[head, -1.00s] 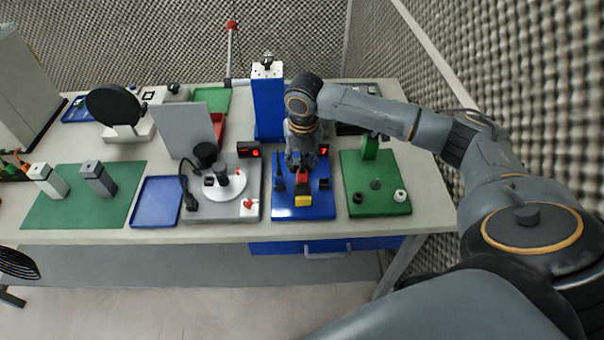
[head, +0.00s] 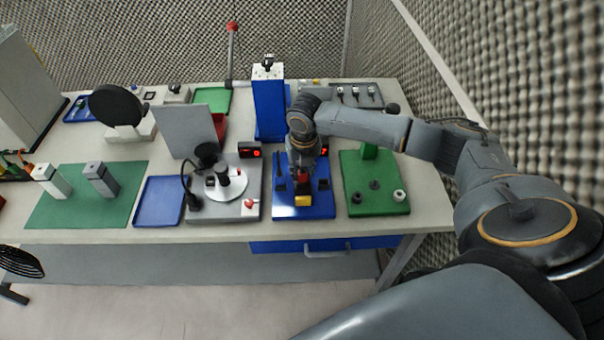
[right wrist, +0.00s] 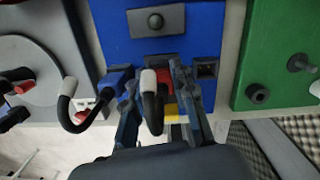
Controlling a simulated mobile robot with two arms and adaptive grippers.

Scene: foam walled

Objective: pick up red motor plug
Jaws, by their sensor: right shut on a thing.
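The red motor plug (right wrist: 164,77) shows as a small red part between the fingers of my right gripper (right wrist: 153,74) in the right wrist view. A black cable with a white end (right wrist: 150,88) partly covers it. In the head view my right gripper (head: 302,172) is low over the blue board (head: 288,210), pointing down and shut on the red plug. A yellow block (head: 303,201) is just in front of it. Whether the plug still touches the board is hidden. My left gripper is not in view.
Left of the blue board is a grey board (head: 225,212) with a white disc and a black cable. To the right is a green board (head: 375,203) with round knobs. A tall blue column (head: 269,105) stands behind. The blue tray (head: 158,203) is empty.

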